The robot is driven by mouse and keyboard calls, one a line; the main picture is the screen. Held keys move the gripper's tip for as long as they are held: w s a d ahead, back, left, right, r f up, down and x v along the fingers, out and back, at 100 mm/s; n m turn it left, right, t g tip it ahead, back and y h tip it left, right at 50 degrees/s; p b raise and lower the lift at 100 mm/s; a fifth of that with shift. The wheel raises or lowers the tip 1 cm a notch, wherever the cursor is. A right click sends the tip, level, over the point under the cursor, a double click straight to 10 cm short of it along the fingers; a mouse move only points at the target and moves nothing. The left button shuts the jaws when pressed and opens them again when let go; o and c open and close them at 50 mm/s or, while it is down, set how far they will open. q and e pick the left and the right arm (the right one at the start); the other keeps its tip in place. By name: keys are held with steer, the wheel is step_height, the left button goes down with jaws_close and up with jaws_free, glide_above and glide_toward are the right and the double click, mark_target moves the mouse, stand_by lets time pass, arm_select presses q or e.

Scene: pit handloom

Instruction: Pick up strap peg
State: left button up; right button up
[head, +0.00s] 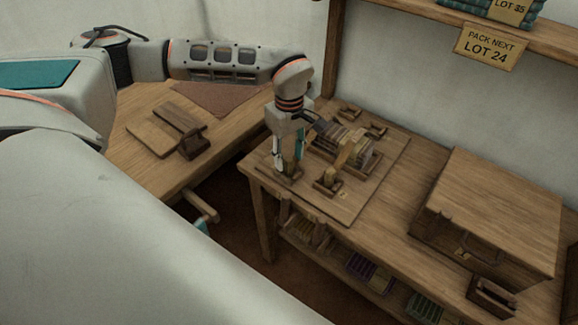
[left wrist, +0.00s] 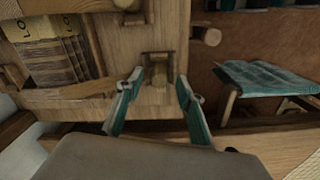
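The strap peg, as far as I can tell, is a small light-wood peg (left wrist: 158,74) in a dark wooden holder on the board. In the head view the peg (head: 289,167) is partly covered by my left gripper. My left gripper (head: 287,160) points down over the near-left corner of the board, fingers apart. In the left wrist view its teal-padded fingertips (left wrist: 158,80) are on either side of the peg, with gaps visible. I cannot tell how far down the fingers reach. My right gripper is not in view.
A strapped bundle (head: 357,151) in a wooden frame stands beside the gripper on the board (head: 345,212). A wooden chest (head: 492,205) is at the right. Wooden pieces (head: 165,130) lie on the left bench. A gap separates bench and table.

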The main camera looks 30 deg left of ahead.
mark_target(289, 160)
arm_select(q)
step_height(289, 160, down, 2)
steer(key=shift+f, duration=0.1)
steer(key=c, duration=1)
step_height(289, 160, up, 20)
steer(key=p, duration=0.1)
steer(key=shift+s+d+f+m, duration=0.6)
steer(key=shift+d+f+m, duration=0.6)
steer(key=shift+m, duration=1.15)
steer(key=shift+s+d+f+m, duration=0.65)
steer(key=shift+d+f+m, duration=0.55)
steer(key=shift+m, duration=1.1)
steer(key=shift+s+d+f+m, duration=0.6)
steer(key=shift+d+f+m, duration=0.6)
steer(key=shift+m, duration=1.15)
